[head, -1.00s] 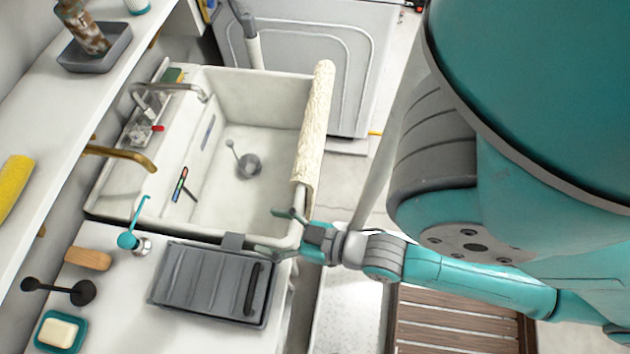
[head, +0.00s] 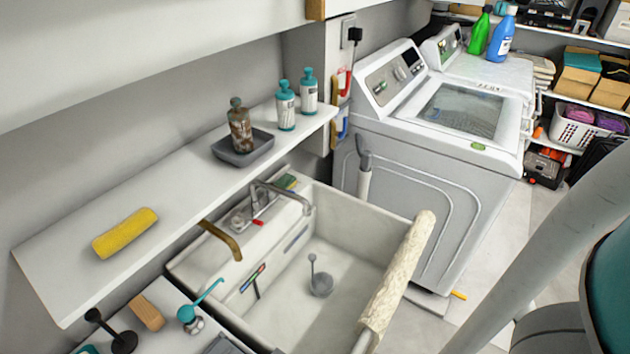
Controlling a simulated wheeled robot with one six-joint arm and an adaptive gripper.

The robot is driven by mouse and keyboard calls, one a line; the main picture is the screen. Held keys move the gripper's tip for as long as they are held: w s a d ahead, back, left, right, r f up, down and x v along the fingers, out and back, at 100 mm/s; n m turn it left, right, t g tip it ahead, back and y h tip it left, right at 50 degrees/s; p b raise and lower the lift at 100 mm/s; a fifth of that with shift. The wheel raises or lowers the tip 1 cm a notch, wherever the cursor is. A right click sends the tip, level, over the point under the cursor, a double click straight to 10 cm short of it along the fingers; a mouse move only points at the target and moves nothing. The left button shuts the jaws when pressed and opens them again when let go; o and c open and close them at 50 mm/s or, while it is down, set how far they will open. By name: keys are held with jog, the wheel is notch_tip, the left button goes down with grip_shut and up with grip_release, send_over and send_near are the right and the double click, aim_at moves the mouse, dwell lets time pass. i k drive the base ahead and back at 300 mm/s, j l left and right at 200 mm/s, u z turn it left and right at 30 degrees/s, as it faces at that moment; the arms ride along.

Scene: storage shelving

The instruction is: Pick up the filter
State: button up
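A small grey round piece with a thin upright stem and knob (head: 321,284) sits on the floor of the white sink (head: 365,245). It looks like a drain filter or stopper; I cannot tell which. Nothing covers it. My gripper is out of the head view, so its state and its distance from the sink are hidden.
A cream paint roller (head: 398,280) rests by the sink's right edge. A shelf (head: 180,187) runs along the wall above, holding a yellow roller (head: 124,233). A washer (head: 430,170) stands behind.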

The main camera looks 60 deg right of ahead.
aim_at(285, 97)
jog(key=k+l, duration=0.15)
jog(key=l, duration=0.25)
jog(key=k+l+z, duration=0.15)
jog(key=l, duration=0.3)
jog(key=k+l, duration=0.1)
jog(key=l, duration=0.3)
jog(key=k+l+z, duration=0.15)
jog(key=l, duration=0.3)
jog(key=k+l, duration=0.1)
jog(key=l, duration=0.35)
jog(key=k+l+z, duration=0.15)
jog(key=l, duration=0.25)
jog(key=i+j+u, duration=0.25)
jog(key=i, duration=0.15)
jog(key=i+u, duration=0.25)
jog(key=i, duration=0.15)
